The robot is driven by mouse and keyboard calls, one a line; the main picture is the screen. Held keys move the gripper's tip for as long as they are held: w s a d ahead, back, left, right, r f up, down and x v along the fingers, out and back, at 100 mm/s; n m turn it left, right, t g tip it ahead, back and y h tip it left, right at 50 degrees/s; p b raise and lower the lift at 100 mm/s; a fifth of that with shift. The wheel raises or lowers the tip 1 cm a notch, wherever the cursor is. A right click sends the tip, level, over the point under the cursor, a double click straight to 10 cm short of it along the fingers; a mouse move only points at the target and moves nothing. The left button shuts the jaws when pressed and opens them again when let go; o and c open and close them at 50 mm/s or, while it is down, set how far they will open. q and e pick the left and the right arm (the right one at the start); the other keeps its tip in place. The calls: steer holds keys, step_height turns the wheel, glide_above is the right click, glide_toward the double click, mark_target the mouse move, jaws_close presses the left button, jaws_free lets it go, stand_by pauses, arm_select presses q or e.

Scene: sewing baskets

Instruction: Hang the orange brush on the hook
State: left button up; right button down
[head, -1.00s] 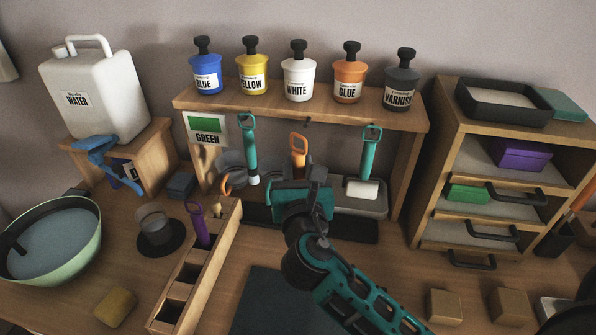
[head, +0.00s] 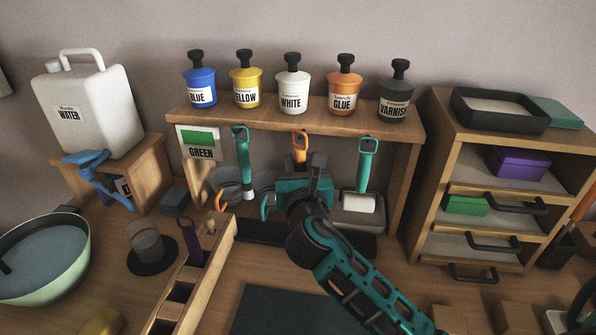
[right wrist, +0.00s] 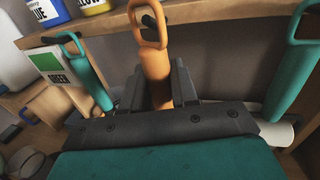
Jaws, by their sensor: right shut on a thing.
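The orange brush (head: 300,147) is upright under the front edge of the wooden shelf in the head view. My right gripper (head: 305,185) is shut on its handle below the loop. In the right wrist view the orange handle (right wrist: 155,75) stands between the fingers (right wrist: 157,92), with its loop at the shelf edge. A dark hook (right wrist: 148,19) shows within the loop's opening. I cannot tell whether the loop rests on it or is only in front of it. The brush's lower end is hidden by my gripper. My left gripper is not in view.
Teal-handled tools hang on both sides, one at left (head: 242,160) and a roller (head: 365,175) at right. Labelled paint pots (head: 293,92) stand on the shelf (head: 270,118) above. A drawer unit (head: 432,175) stands at right, a wooden organiser (head: 222,240) at front left.

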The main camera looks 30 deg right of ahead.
steer(key=shift+w+d+f, duration=0.1)
steer(key=shift+w+d, duration=0.4)
steer(key=shift+w, duration=0.15)
steer(key=shift+w+d+f, duration=0.35)
steer(key=shift+w+f, duration=0.1)
steer(key=c, duration=0.8)
jaws_free()
steer(key=v, duration=1.3)
steer(key=shift+f, duration=0.1)
